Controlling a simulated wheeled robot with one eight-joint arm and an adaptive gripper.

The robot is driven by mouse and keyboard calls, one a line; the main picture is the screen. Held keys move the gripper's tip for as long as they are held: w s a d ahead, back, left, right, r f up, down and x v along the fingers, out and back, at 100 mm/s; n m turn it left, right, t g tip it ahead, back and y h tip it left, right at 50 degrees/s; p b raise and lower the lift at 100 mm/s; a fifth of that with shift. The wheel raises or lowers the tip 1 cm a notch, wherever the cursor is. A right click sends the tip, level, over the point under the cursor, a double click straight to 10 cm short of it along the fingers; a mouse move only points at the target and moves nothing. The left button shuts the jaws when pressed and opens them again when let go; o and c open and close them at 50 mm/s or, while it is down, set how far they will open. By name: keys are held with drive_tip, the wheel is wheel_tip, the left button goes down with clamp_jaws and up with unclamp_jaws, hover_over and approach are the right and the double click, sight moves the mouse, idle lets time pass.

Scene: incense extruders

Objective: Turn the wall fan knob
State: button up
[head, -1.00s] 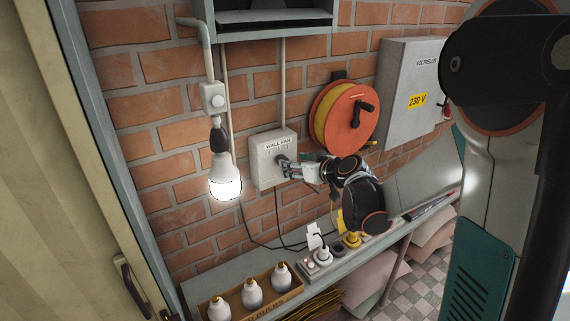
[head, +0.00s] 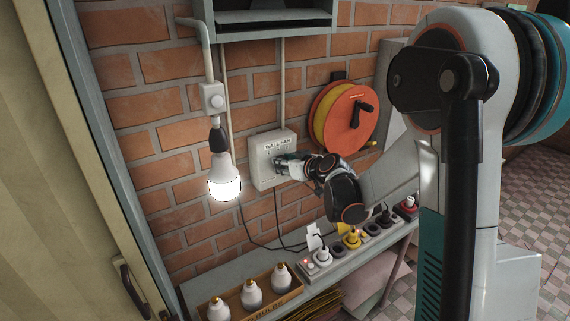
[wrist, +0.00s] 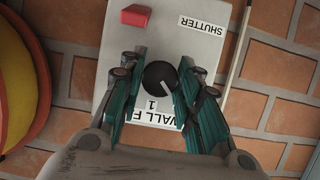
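The wall fan box (head: 262,176) is a pale grey box on the brick wall, left of centre in the head view. In the wrist view the box (wrist: 120,45) appears upside down, and its round black knob (wrist: 157,76) has a light pointer line slanting to the lower right. A "1" sits beside the knob. My gripper (wrist: 162,62) has its two teal fingers on either side of the knob, close to its edges. I cannot tell whether they press on it. In the head view my gripper (head: 279,163) is at the box front and hides the knob.
The box also has a red switch (wrist: 136,15) and a "SHUTTER" label (wrist: 202,25). A lit bulb (head: 224,182) hangs left of the box. An orange cable reel (head: 350,118) is on the wall to the right. Below is a shelf with a power strip (head: 324,256) and boxed bulbs (head: 252,294).

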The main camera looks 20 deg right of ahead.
idle(0.4)
drive_tip(key=shift+d+f+m+y+b, duration=0.1)
drive_tip(key=shift+m+y+b, duration=0.95)
drive_tip(key=shift+m+b, duration=0.4)
drive_tip(key=shift+d+m+y+b, duration=0.1)
drive_tip(key=shift+m+y+b, duration=0.95)
drive_tip(key=shift+m+b, duration=0.4)
drive_tip(key=o, duration=1.1)
drive_tip(key=shift+c, duration=0.2)
drive_tip(key=v, duration=1.2)
